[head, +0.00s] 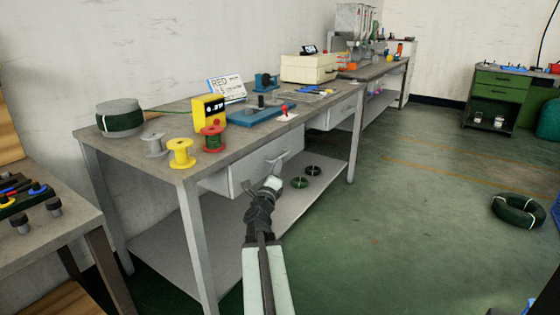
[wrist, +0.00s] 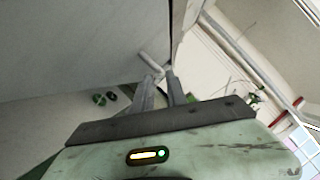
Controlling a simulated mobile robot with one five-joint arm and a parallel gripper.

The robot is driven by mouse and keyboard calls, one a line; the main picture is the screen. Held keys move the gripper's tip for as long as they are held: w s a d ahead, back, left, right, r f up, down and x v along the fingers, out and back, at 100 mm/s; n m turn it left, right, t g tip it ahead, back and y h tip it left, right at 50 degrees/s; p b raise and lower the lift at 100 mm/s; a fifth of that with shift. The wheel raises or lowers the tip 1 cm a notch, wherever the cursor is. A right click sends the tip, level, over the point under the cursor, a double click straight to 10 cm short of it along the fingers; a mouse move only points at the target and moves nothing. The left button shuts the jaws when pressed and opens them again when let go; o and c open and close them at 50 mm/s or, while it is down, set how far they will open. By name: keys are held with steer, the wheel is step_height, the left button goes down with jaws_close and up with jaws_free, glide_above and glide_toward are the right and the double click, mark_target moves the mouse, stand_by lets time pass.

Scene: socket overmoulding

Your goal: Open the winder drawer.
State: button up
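The winder drawer (head: 258,168) is a pale grey drawer under the near end of the grey workbench. Its front looks about level with the bench edge, and I see no clear gap. A bar handle (wrist: 151,63) sticks out from the drawer front in the wrist view. My gripper (head: 272,183) is at the drawer front in the head view. In the wrist view my gripper (wrist: 162,75) has its two fingers close together, with the end of the handle bar between their tips. The contact itself is small and partly hidden.
The workbench (head: 150,160) carries wire spools, a yellow device (head: 209,112) and a blue fixture (head: 262,108). Green coils (head: 300,182) lie on its lower shelf. A second drawer (head: 342,112) is farther along. Floor to the right is clear up to a dark green hose coil (head: 518,212).

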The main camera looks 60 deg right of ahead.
mark_target(280, 157)
steer(key=p+x, duration=0.1)
steer(key=x, duration=0.5)
steer(key=shift+d, duration=0.3)
jaws_close()
steer(key=shift+a, duration=0.1)
stand_by(0.8)
